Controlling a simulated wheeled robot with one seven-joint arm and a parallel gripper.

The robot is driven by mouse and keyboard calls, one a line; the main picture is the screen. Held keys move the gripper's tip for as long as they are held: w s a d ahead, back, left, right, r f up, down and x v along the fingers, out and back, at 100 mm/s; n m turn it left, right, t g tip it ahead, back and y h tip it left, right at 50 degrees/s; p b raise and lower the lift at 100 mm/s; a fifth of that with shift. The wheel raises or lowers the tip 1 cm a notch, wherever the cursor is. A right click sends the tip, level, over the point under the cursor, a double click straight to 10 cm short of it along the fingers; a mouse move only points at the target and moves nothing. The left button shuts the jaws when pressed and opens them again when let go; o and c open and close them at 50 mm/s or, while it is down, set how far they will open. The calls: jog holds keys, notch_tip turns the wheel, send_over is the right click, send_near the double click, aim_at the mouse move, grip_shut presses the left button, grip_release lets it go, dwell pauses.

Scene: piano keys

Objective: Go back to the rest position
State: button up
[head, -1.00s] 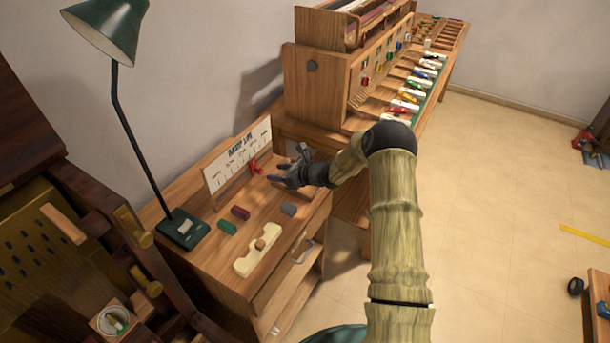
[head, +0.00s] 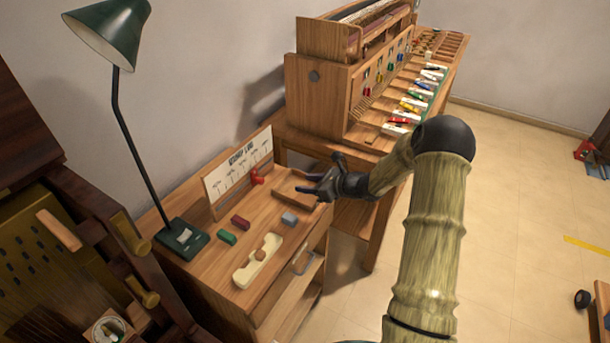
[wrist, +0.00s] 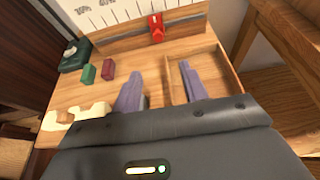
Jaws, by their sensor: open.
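My gripper (head: 306,184) is open and empty. It hangs over the right side of the small wooden cabinet (head: 215,270), near a shallow wooden tray (head: 287,198). In the wrist view its two purple-grey fingers (wrist: 160,80) are spread with nothing between them, the right one in front of the tray. I cannot tell the exact height above the top. The rest position itself is not marked in any view.
A keyed console (head: 320,95) stands behind.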

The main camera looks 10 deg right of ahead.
jog(key=s+a+r+n+g+h+p, duration=0.1)
jog(key=s+a+r+n+g, duration=0.15)
jog(key=s+n, duration=0.45)
jog(key=s+a+r+n+g+h+p, duration=0.1)
jog(key=s+a+r+n+g+h, duration=0.1)
jog(key=s+a+n+g, duration=0.45)
jog(key=s+d+r+n+t+h+p, duration=0.1)
jog(key=s+d+r+n+h, duration=0.2)
jog(key=s+n, duration=0.3)
jog(key=s+d+r+n+t+h+p, duration=0.1)
jog(key=s+d+r+n+h, duration=0.2)
jog(key=s+n, duration=0.4)
jog(key=s+d+r, duration=0.1)
jog(key=s+r, duration=0.1)
jog(key=s, duration=0.2)
jog(key=shift+s+r+h, duration=0.2)
jog(key=shift+s+h, duration=0.2)
